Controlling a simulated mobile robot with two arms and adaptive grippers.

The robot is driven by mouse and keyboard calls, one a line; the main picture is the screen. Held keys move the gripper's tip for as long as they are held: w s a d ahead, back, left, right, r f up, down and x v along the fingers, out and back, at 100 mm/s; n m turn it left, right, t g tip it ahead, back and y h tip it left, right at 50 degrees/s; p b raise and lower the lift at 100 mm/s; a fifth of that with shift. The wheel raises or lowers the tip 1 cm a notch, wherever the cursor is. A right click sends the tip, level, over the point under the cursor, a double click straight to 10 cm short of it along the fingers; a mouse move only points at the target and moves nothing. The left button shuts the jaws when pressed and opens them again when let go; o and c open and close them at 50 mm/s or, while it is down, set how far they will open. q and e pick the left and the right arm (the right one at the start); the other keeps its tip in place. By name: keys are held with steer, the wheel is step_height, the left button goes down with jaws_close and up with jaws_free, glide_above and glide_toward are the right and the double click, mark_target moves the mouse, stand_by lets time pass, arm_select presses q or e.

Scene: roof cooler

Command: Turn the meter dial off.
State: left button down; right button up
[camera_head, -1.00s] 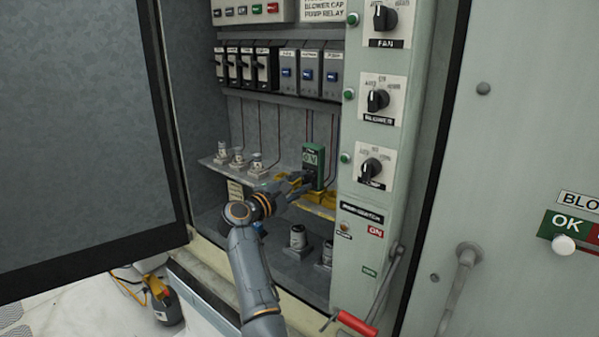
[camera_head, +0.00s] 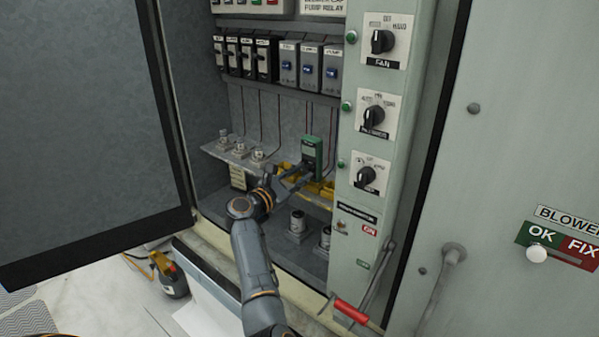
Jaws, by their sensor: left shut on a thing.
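The meter is a small green device (camera_head: 312,153) with a dark face, standing upright on the shelf inside the open cabinet. Its dial is too small to make out and is partly covered by my gripper. My left gripper (camera_head: 299,178) reaches in from below, with its fingertips at the lower front of the meter. The fingers look closed in at the dial area. My right gripper is not in view.
Small capped fittings (camera_head: 240,148) stand on the shelf to the left. The switch panel (camera_head: 349,210) rises close on the right, with a red-handled lever (camera_head: 350,311) below. The open cabinet door (camera_head: 85,130) stands left.

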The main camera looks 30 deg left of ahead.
arm_select(q)
steer(key=shift+d+f, duration=0.1)
steer(key=shift+f, duration=0.15)
steer(key=c, duration=1.1)
jaws_free()
steer(key=shift+r, duration=0.1)
steer(key=s, duration=0.8)
steer(key=s+a, duration=0.1)
steer(key=s, duration=0.3)
